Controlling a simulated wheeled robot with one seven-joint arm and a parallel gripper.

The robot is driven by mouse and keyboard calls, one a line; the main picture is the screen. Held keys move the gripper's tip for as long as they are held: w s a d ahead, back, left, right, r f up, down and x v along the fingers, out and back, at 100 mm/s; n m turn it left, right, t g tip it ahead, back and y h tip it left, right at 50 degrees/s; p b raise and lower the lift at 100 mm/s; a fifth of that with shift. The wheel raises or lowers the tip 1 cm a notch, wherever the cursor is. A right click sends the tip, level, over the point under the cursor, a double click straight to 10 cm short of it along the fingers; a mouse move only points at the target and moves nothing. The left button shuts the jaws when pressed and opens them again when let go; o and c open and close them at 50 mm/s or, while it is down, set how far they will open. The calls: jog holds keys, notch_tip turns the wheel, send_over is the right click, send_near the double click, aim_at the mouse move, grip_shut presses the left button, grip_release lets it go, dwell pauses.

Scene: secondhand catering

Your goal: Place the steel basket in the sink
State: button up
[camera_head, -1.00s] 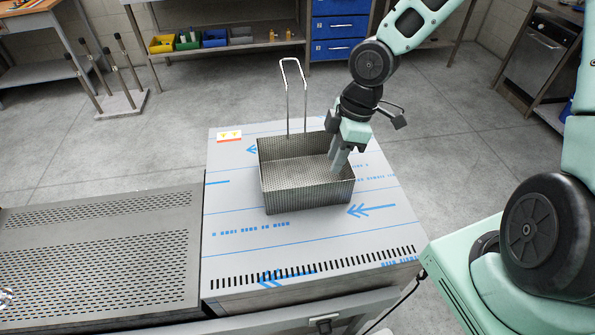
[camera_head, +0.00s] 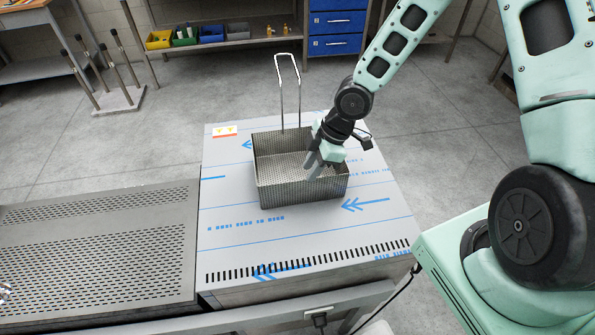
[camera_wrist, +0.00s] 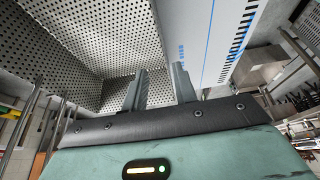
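The steel basket (camera_head: 285,191), a perforated rectangular box with a tall wire handle (camera_head: 289,85) at its back, stands upright on the metal worktop. It also shows in the wrist view (camera_wrist: 85,35). My gripper (camera_head: 314,172) points down at the basket's right side. In the wrist view, my gripper's fingers (camera_wrist: 160,88) are apart, on either side of the basket's side wall, with space showing between them. Whether either finger touches the wall cannot be told. No sink basin can be made out in these views.
The worktop (camera_head: 235,260) has blue arrow markings and a slotted front edge. A perforated metal surface (camera_head: 100,240) adjoins it on the left. A shelf with colored bins (camera_head: 210,36) and a blue drawer cabinet (camera_head: 335,25) stand behind, across open floor.

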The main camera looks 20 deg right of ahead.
jog(key=f, duration=0.2)
send_over(301, 202)
jog(key=shift+d+f+p, duration=0.1)
jog(key=shift+f+p, duration=0.35)
jog(key=shift+f, duration=1.6)
jog(key=shift+w+f, duration=0.1)
jog(key=shift+f, duration=0.2)
grip_shut()
